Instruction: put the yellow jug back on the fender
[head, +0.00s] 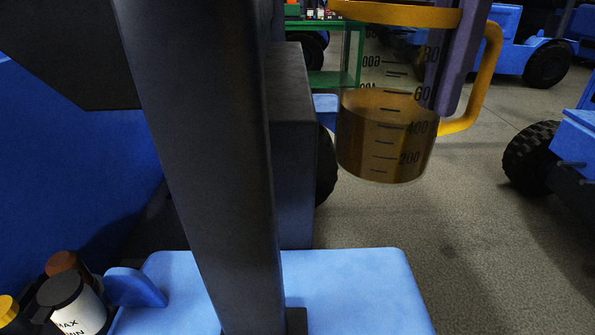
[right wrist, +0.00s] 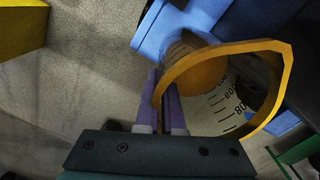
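The yellow jug (head: 385,135) has a yellow rim and handle and a see-through body with a dark scale and amber contents. It hangs in the air, near upright, right of the dark post. My right gripper (head: 448,95) is shut on its rim by the handle side. In the right wrist view the purple fingers (right wrist: 162,85) pinch the jug's yellow rim (right wrist: 225,50). The light blue fender (head: 350,290) lies below in the head view, its right part bare. The jug is above and beyond the fender, apart from it. My left gripper is not in view.
A thick dark post (head: 205,160) rises in front of the fender. A black-lidded white container (head: 75,305) and a brown one (head: 68,265) stand at lower left. A green frame (head: 335,75) is behind. Blue vehicles (head: 575,145) are at right, with open floor (head: 470,220) between.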

